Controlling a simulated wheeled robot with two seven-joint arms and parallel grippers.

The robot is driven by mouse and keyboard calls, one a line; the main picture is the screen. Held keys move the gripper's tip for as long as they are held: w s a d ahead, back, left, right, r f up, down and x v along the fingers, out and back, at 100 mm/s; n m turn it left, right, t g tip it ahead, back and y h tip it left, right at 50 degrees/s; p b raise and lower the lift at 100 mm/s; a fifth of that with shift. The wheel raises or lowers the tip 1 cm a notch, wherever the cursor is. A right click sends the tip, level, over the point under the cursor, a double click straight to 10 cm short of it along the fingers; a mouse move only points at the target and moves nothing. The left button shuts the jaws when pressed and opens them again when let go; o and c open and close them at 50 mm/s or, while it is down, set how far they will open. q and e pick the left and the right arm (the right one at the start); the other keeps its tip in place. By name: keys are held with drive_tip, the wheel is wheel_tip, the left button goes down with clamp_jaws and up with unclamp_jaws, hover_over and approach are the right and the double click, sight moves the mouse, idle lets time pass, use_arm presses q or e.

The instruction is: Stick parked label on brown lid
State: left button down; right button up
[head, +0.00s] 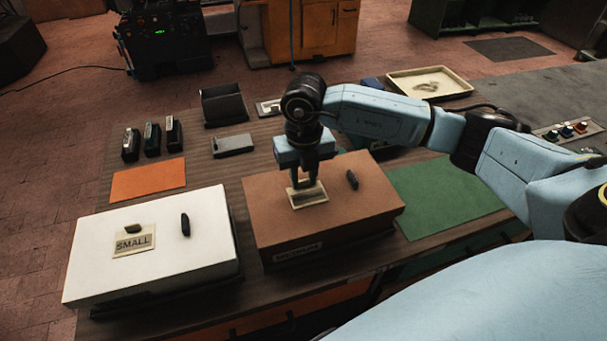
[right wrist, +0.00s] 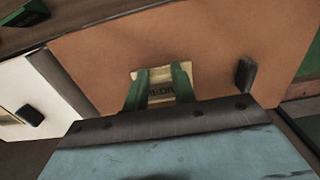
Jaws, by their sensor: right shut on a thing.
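The brown lid (head: 345,208) lies on a box in the middle of the table, with a dark handle (head: 352,180) on its right part. A cream label (head: 312,198) is at the lid's top, under my right gripper (head: 306,186). In the right wrist view the label (right wrist: 161,97) shows partly printed letters between the green fingertips (right wrist: 160,80). My right gripper is shut on the label, with the held part hidden. I cannot tell whether the label touches the lid all over. My left gripper is not in view.
A white lid (head: 165,262) with a SMALL label (head: 133,243) stands left. Behind are an orange mat (head: 148,180), several dark stamp-like blocks (head: 152,139), a grey block (head: 232,146) and a dark bin (head: 223,105). A green mat (head: 445,190) and cream tray (head: 428,84) lie right.

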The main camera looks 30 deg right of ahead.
sight(304, 180)
drive_tip(key=shift+s+f, duration=0.1)
drive_tip(key=shift+f, duration=0.05)
drive_tip(key=o, duration=0.9)
drive_tip(key=shift+c, duration=0.2)
drive_tip(key=o, duration=0.4)
drive_tip(key=shift+r+p, duration=2.4)
drive_tip(key=shift+r, duration=1.25)
